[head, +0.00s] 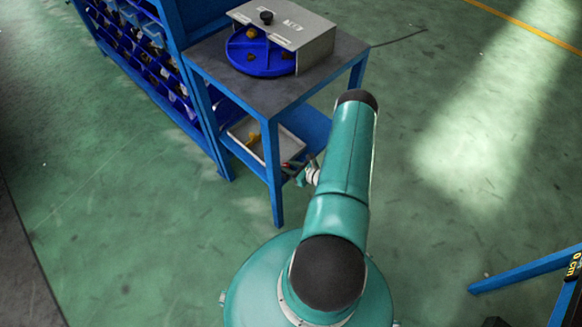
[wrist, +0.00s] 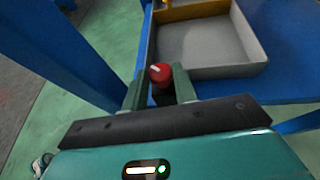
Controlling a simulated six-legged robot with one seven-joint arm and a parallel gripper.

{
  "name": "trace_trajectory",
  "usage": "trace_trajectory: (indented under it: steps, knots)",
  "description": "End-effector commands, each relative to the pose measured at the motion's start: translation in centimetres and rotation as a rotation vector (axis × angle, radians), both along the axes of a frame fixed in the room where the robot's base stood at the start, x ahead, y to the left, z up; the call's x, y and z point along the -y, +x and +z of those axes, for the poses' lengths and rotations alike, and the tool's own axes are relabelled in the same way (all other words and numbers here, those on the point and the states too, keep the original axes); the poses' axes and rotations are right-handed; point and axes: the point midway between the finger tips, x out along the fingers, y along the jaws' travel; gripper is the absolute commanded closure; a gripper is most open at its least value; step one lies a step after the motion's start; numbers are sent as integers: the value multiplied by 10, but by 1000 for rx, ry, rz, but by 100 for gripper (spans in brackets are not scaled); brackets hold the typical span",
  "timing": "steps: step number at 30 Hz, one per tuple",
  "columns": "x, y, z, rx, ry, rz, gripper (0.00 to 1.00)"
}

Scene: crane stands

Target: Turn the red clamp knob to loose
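The red knob (wrist: 160,74) has a pale line on its face. In the wrist view it shows between the tips of my two fingers, near the front left corner of the grey tray. In the head view it is a small red spot (head: 286,165) at the lower shelf's front edge. My gripper (wrist: 160,84) has its fingers apart, one on either side of the knob in the picture. I see no clear contact, and cannot tell how deep the knob sits between them. In the head view my gripper (head: 298,173) is beside the table's lower shelf, partly hidden by my arm.
The grey tray (wrist: 205,72) stands on the blue lower shelf (wrist: 288,88). A blue table leg (wrist: 68,50) rises at left. Above, a grey box (head: 318,50) and blue disc (head: 262,68) are on the tabletop (head: 218,58). A bin rack (head: 150,60) adjoins at left. Green floor is open at right.

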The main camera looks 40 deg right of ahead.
Motion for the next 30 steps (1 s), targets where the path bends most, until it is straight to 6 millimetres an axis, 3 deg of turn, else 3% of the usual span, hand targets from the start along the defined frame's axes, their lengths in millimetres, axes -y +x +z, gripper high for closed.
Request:
trace_trajectory:
  steps: [14,30]
  knots:
    - [4,0,0,-1,-2,82,95]
    - [12,4,0,-1,-4,470,95]
